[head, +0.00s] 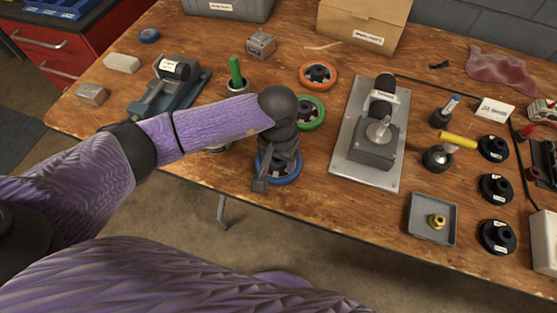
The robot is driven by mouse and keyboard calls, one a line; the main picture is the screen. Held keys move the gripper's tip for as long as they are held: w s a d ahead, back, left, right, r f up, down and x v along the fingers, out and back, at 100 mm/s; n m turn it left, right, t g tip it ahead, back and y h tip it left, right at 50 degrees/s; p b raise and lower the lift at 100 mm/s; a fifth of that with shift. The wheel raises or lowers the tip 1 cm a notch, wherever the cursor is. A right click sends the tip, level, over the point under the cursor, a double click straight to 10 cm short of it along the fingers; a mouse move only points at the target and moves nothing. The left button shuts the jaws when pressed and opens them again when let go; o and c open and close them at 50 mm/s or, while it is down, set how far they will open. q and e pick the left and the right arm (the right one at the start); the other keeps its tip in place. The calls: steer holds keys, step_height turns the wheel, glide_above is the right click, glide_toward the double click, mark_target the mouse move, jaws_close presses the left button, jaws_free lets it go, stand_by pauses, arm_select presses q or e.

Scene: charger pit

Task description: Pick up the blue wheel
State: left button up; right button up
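The blue wheel (290,178) lies flat near the front edge of the wooden table. Its blue rim shows below and to the right of my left gripper; the hub is partly covered. My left gripper (266,178) points down over the wheel, and one dark finger reaches the wheel's left front side. The other finger is hidden, so I cannot tell whether the gripper is open or closed on the rim. My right gripper is not in view.
A green wheel (314,112) and an orange wheel (318,76) lie behind the blue one. A metal plate with a motor fixture (340,165) stands to the right. A vise (180,90) is at the left. A grey tray (419,231) holds a brass part.

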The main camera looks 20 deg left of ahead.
arm_select(q)
steer(key=c, duration=0.7)
jaws_close()
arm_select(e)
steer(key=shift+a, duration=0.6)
arm_select(q)
step_height(320, 180, up, 10)
steer(key=p, duration=0.3)
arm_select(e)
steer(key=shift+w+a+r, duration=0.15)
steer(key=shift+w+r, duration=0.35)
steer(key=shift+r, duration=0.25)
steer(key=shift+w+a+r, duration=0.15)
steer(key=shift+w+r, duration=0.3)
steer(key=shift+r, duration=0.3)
